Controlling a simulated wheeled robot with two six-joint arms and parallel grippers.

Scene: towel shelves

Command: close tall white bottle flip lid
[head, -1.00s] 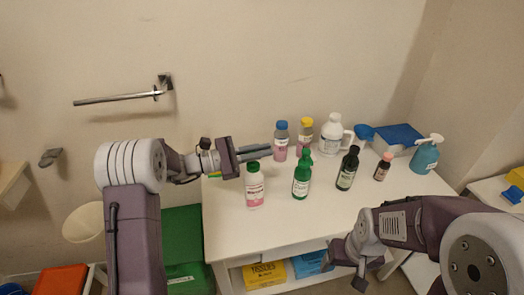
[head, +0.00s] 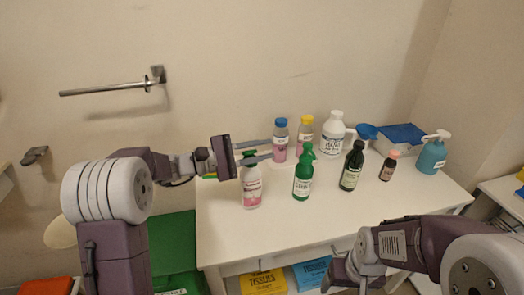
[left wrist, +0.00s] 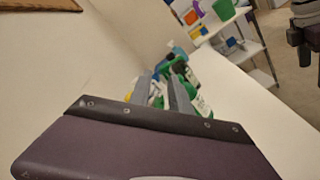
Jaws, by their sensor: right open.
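A tall white bottle with a pink lower part and a dark green lid (head: 251,188) stands upright at the left front of the white table. My left gripper (head: 271,148) is level with its lid, with the fingers pointing right and parted. My right gripper (head: 338,276) is low at the table's front edge, away from the bottle, open.
Behind are a blue-capped bottle (head: 281,141), a yellow-capped bottle (head: 305,134) and a white jug (head: 333,137). A dark bottle (head: 351,168) stands further right. The table's front (head: 300,222) is clear.

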